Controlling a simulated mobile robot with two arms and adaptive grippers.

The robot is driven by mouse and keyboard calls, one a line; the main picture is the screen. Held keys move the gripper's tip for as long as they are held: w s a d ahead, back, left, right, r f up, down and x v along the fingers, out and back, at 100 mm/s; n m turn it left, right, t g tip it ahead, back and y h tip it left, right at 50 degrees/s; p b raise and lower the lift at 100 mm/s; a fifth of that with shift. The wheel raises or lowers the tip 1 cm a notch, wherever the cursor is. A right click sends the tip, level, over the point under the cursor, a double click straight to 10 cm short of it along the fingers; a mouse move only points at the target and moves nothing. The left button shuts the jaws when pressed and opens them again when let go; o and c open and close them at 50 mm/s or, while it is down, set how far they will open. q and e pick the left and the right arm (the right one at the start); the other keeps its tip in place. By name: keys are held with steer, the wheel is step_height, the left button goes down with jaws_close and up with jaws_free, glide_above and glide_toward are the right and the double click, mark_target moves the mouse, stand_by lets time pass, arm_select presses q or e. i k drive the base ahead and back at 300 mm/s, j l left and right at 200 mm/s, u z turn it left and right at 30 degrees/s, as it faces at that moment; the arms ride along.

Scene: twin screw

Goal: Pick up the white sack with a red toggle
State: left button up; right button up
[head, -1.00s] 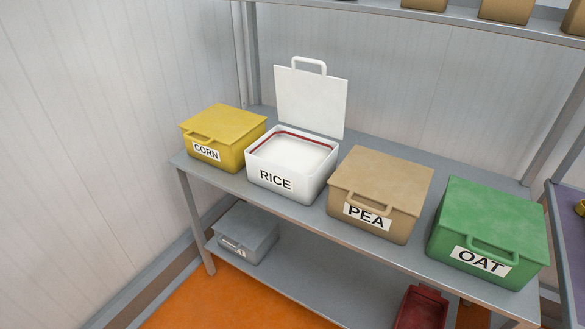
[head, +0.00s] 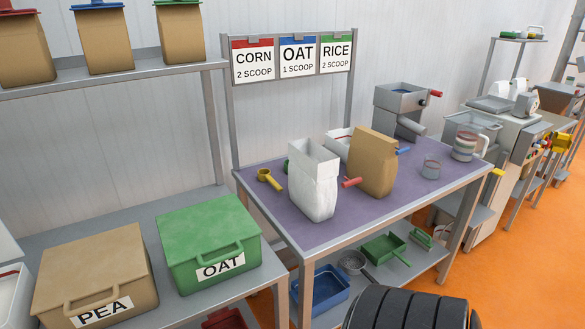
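A white sack (head: 314,185) stands upright and open-topped on the purple-topped table (head: 310,232). A brown sack (head: 373,165) stands to its right. A small red piece (head: 351,183) shows low between the two sacks. I cannot tell whether it belongs to either sack or is a separate tool. No red toggle is clearly visible on the white sack. Neither of my grippers is in view.
A yellow scoop (head: 269,179) lies left of the white sack. A grey hopper machine (head: 400,105) stands behind. The PEA box (head: 97,270) and OAT box (head: 208,240) sit on the left shelf. A sign board (head: 291,60) hangs above. Orange floor (head: 505,265) is open at right.

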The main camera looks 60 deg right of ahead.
mark_target(313, 169)
steer(key=z, duration=2)
